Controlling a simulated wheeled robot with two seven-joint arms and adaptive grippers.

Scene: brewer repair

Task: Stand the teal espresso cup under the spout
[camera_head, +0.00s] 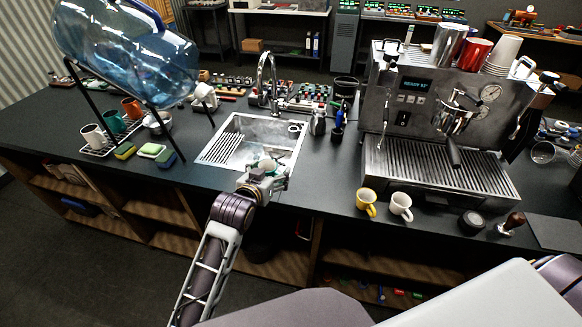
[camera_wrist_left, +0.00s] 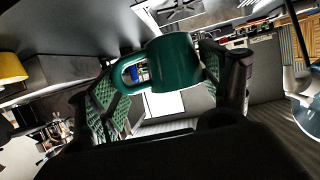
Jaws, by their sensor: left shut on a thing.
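A teal cup (camera_wrist_left: 172,65) with a loop handle on its left is held between the green-padded fingers of my left gripper (camera_wrist_left: 168,85) in the left wrist view. In the head view my left gripper (camera_head: 264,172) is over the front edge of the sink, and the cup hardly shows there. The espresso machine (camera_head: 405,105) stands at the right. Its spout area (camera_head: 452,122) is above a grated drip tray (camera_head: 425,178), which has no cup on it. My right gripper is not in view.
A yellow cup (camera_head: 366,203) and a white cup (camera_head: 401,206) stand before the machine, with a tamper (camera_head: 511,223) to their right. The sink (camera_head: 232,146) is at centre. Mugs on a rack (camera_head: 98,150), sponges (camera_head: 151,150) and a large blue bottle (camera_head: 125,55) are left.

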